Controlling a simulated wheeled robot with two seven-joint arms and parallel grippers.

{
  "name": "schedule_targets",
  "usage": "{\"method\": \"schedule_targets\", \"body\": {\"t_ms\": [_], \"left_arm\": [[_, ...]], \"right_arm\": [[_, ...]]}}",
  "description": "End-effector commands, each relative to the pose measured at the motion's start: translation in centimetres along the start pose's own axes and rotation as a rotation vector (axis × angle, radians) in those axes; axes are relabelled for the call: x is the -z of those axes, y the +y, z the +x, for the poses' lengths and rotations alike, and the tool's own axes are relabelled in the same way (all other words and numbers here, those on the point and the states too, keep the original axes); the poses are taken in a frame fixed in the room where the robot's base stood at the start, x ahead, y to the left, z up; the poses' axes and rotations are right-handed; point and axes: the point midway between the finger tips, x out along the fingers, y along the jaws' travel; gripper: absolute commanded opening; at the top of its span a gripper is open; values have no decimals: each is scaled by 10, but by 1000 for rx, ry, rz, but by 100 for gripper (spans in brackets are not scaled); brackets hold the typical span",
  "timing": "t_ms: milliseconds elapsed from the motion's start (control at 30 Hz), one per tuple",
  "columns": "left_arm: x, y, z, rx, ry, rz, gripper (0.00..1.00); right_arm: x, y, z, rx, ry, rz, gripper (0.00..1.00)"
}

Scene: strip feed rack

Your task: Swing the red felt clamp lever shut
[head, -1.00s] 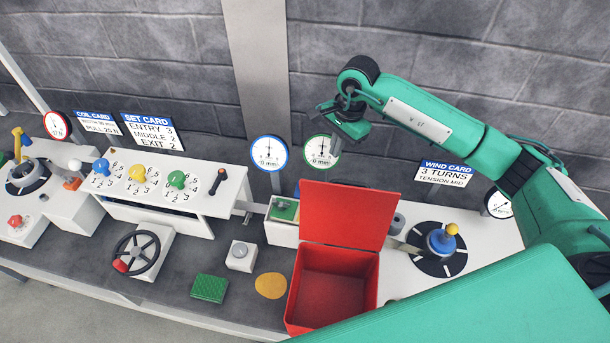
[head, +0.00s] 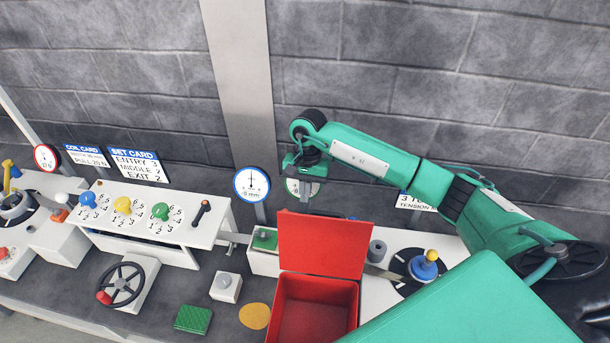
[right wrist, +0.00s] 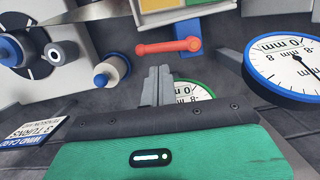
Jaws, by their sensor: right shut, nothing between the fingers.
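The red clamp lever (right wrist: 165,47) shows in the right wrist view, lying sideways in the picture, its right end at a blue block (right wrist: 188,32). Behind it is a box (right wrist: 150,20) with green and yellow parts. I cannot make out the lever in the head view, where the raised red lid is in front of that area. My right gripper (head: 303,190) hangs in front of the green-rimmed dial; its fingers (right wrist: 158,78) are shut and empty, and appear below the lever in the wrist view, apart from it. My left gripper is not in view.
A red bin (head: 318,308) with its lid (head: 323,243) raised stands in front of the area below my right gripper. A blue-rimmed dial (head: 252,185) stands just left of the gripper. A blue knob (head: 424,268) is on the right. The brick wall is behind.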

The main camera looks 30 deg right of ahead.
Motion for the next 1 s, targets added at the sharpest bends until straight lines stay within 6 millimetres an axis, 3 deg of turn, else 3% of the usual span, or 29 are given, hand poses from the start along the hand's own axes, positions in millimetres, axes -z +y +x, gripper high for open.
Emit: {"method": "schedule_targets", "body": {"t_ms": [100,300,733,1000], "left_arm": [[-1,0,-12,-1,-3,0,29],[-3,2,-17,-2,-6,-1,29],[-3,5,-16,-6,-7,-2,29],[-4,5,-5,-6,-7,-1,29]], "right_arm": [[-2,0,14,-1,-4,1,0],[-1,0,31,0,0,0,0],[0,0,34,2,2,2,0],[-2,1,36,12,2,51,0]]}}
